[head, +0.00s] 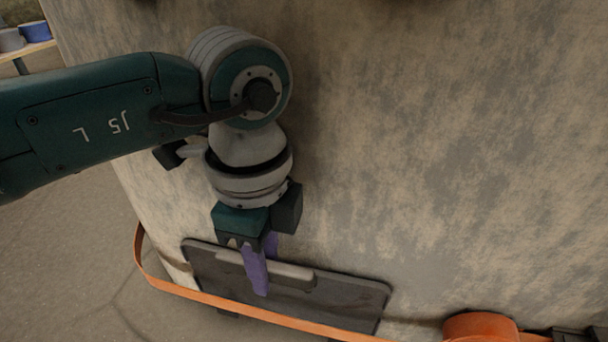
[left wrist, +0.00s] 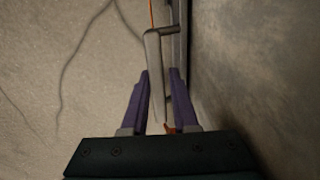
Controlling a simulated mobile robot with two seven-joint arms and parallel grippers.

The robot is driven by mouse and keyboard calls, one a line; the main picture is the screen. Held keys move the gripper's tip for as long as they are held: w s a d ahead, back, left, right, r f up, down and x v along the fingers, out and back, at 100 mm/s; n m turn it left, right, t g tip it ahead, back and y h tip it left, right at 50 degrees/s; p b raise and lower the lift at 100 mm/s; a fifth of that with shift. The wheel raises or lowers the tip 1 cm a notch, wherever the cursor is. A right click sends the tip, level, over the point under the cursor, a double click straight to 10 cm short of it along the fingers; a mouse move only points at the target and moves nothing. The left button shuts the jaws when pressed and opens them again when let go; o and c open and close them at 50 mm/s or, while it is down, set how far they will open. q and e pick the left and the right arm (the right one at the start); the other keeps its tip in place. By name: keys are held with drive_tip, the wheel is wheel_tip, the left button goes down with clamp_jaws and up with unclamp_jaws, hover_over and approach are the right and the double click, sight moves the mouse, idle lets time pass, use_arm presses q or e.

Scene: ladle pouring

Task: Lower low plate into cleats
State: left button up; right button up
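The low plate (head: 345,296) is a dark grey panel with rounded corners, low against the curved wall, with its right end lower in the head view. A light grey bar handle (head: 292,270) runs along its upper part. My left gripper (head: 262,272) has purple fingers on both sides of the handle. In the left wrist view, the handle (left wrist: 154,65) lies between the fingertips (left wrist: 160,78), near the left finger, with a gap to the right one. The plate (left wrist: 181,45) shows edge-on there. Cleats cannot be made out clearly. My right gripper is out of view.
An orange strap (head: 230,312) runs in front of the plate's lower edge. An orange object (head: 480,327) stands at the bottom right. The large mottled curved wall (head: 450,150) fills the right side. A blue container (head: 36,31) is far off at the upper left.

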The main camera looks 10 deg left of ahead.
use_arm(q)
drive_tip(key=o, duration=0.4)
wheel_tip(320, 180, up, 10)
drive_tip(key=p, duration=0.8)
drive_tip(key=shift+p, duration=0.35)
